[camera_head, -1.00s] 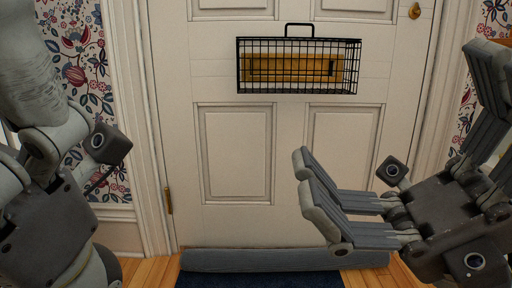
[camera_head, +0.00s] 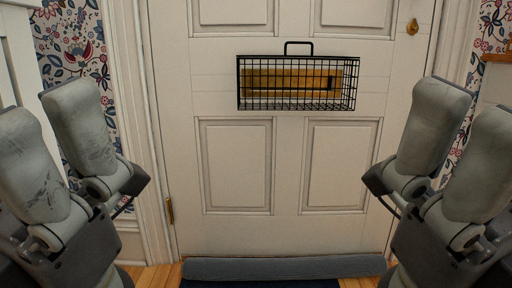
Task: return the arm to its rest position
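My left arm's end (camera_head: 62,170) is at the left edge of the camera_head view. It shows a dark body with two rounded pale-grey parts pointing up. My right arm's end (camera_head: 452,165) is at the right edge in a near mirror pose, also with two rounded grey parts pointing up. No held object shows at either side. Both arms are drawn to the sides, leaving the middle of the view clear.
A white panelled door (camera_head: 237,165) stands ahead, with a black wire basket (camera_head: 297,102) over its brass letter slot (camera_head: 285,80) and a brass knob (camera_head: 412,27). A grey draught roll (camera_head: 283,268) lies at its foot. A dark blue mat (camera_head: 270,284) shows at the bottom edge.

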